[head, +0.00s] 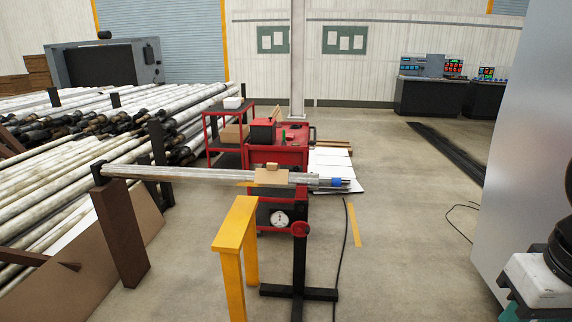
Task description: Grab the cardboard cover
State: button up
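A tan cardboard-coloured piece (271,176) sits on the long grey pipe (215,175), near the pipe's right part. It looks like the cardboard cover and has a small raised block on top. The pipe lies level across a dark red-brown post at left and a red-and-black stand at right. The pipe's right end has a blue band and a dark tip. My gripper cannot be made out in this view, and nothing is seen touching the tan piece.
A yellow stand (237,232) is in front of the pipe. A red tool cabinet (313,154) and red cart (209,138) stand behind it. Racked pipes (60,150) fill the left. A big grey panel (525,150) blocks the right. The middle-right floor (410,220) is mostly clear, with a cable.

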aim_at(272, 174)
jog(key=i, duration=1.3)
jog(key=u, duration=2.4)
jog(key=i, duration=2.35)
jog(key=z, duration=3.55)
